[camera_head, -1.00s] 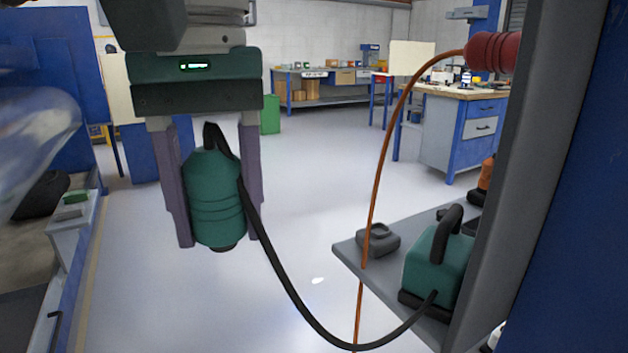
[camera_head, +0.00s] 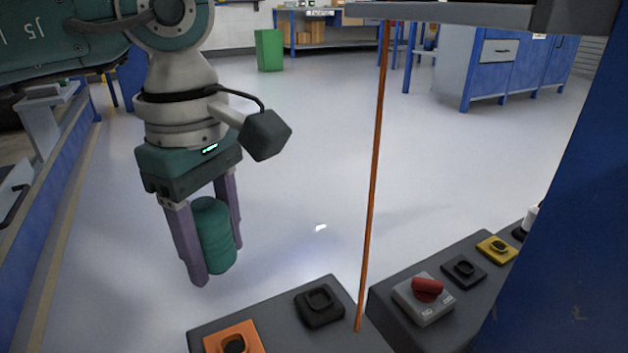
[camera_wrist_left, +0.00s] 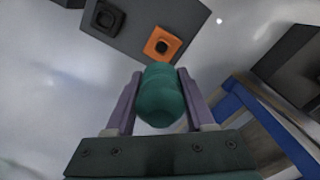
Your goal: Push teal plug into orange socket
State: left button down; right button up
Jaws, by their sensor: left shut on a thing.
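The teal plug (camera_head: 216,238) is a ribbed cylinder hanging between the purple fingers of my left gripper (camera_head: 219,264), which is shut on it. It is in the air, up and left of the orange socket (camera_head: 246,334) in the head view. The socket is a square orange plate with a dark opening on a grey block, partly cut off at the bottom edge. In the left wrist view the plug (camera_wrist_left: 160,95) sits between the fingers, with the orange socket (camera_wrist_left: 163,44) just beyond its end, apart from it. My right gripper is not in view.
A black socket (camera_head: 320,303) shares the grey block (camera_head: 283,300). An orange cable (camera_head: 373,180) hangs right of the plug. A second block holds a red switch (camera_head: 427,290), a black socket (camera_head: 464,270) and a yellow socket (camera_head: 497,249). A blue post (camera_head: 570,200) stands right.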

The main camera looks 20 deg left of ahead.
pick_arm(q)
jog(key=n+b, duration=0.2)
jog(key=b, duration=0.2)
send_near(234, 350)
notch_tip(234, 350, down, 4)
jog(key=b, duration=0.5)
jog(key=shift+f+b, duration=0.45)
jog(key=shift+f, duration=0.15)
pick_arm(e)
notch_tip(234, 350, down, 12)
pick_arm(q)
jog(key=shift+d+f, duration=0.1)
jog(key=shift+f, duration=0.4)
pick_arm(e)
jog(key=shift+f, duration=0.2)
pick_arm(q)
jog(key=shift+f+b, duration=0.1)
jog(key=shift+b, duration=0.2)
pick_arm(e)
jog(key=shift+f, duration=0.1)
